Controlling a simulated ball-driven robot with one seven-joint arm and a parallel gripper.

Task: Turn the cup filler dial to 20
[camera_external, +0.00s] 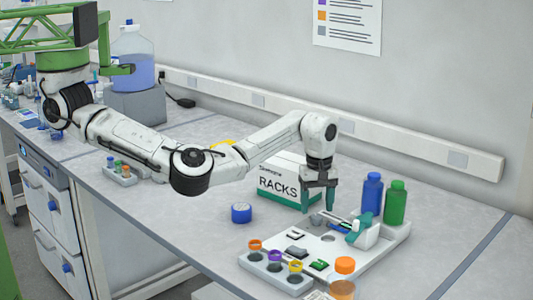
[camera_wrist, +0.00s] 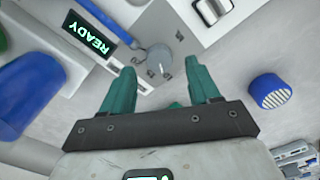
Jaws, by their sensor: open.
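The cup filler (camera_external: 372,240) is a white panel device at the right of the bench in the external view. Its grey round dial (camera_external: 316,219) sits near the back left corner of the panel. In the wrist view the dial (camera_wrist: 160,56) has a pale pointer mark on its lower right side; small marks around it are too small to read. A dark display (camera_wrist: 90,33) beside it shows green letters, READY. My gripper (camera_external: 318,208) points down above the dial. Its green fingers (camera_wrist: 161,72) are open, one to each side of the dial, apparently not touching it.
A blue bottle (camera_external: 371,193) and a green bottle (camera_external: 395,203) stand behind the panel. A RACKS box (camera_external: 277,184) is close behind my gripper. A blue round cap (camera_external: 241,213) lies to the left. A tray with coloured-ring cups (camera_external: 262,262) is at the front.

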